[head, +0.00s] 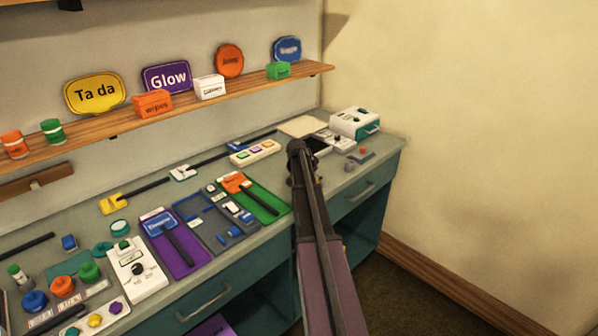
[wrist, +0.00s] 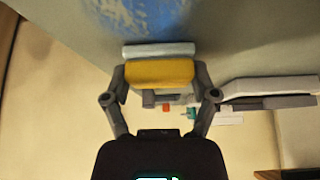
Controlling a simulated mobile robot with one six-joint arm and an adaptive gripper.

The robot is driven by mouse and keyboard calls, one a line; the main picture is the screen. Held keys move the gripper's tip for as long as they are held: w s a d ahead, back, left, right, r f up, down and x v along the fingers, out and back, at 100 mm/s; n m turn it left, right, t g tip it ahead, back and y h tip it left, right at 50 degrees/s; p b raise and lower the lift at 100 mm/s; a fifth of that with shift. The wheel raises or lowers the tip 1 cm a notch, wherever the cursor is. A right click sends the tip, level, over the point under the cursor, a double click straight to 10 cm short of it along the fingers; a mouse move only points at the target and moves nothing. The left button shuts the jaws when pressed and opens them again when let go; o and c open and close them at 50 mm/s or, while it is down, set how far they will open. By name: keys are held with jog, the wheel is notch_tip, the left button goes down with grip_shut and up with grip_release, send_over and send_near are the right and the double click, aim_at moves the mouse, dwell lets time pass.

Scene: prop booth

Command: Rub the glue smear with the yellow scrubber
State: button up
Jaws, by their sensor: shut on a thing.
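My gripper (wrist: 160,88) is shut on the yellow scrubber (wrist: 160,73), with one finger at each end of its yellow body. The scrubber's pale pad faces the grey surface at the top of the wrist view. A mottled blue patch (wrist: 145,14), which looks like the glue smear, lies on that surface just beyond the pad. I cannot tell whether the pad touches the surface. In the head view my gripper (head: 302,165) is over the right part of the counter; my arm hides the scrubber and the smear there.
Purple (head: 176,245) and green (head: 262,205) boards lie further left. A shelf (head: 215,103) with signs runs above.

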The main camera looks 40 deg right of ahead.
jog(key=shift+w+d, duration=0.15)
jog(key=shift+d, duration=0.55)
jog(key=shift+s+a, duration=0.2)
jog(key=shift+a, duration=1.45)
jog(key=shift+s+a, duration=0.2)
jog(key=shift+a, duration=1.5)
jog(key=shift+s+a, duration=0.2)
jog(key=shift+a, duration=1.45)
jog(key=shift+p+v, duration=0.7)
jog(key=shift+v, duration=0.1)
notch_tip(320, 180, up, 3)
jog(key=p, duration=0.3)
jog(key=shift+w+r+h, duration=0.1)
jog(key=shift+r+h, duration=0.1)
jog(key=shift+h, duration=0.1)
notch_tip(320, 180, up, 3)
jog(key=p, duration=0.3)
jog(key=shift+f, duration=0.2)
jog(key=shift+s+d+f+b, duration=0.1)
jog(key=shift+s+f+b, duration=0.15)
jog(key=shift+f+b, duration=1.2)
jog(key=shift+s+f+b, duration=0.2)
jog(key=shift+f+b, duration=1.2)
jog(key=shift+b, duration=0.15)
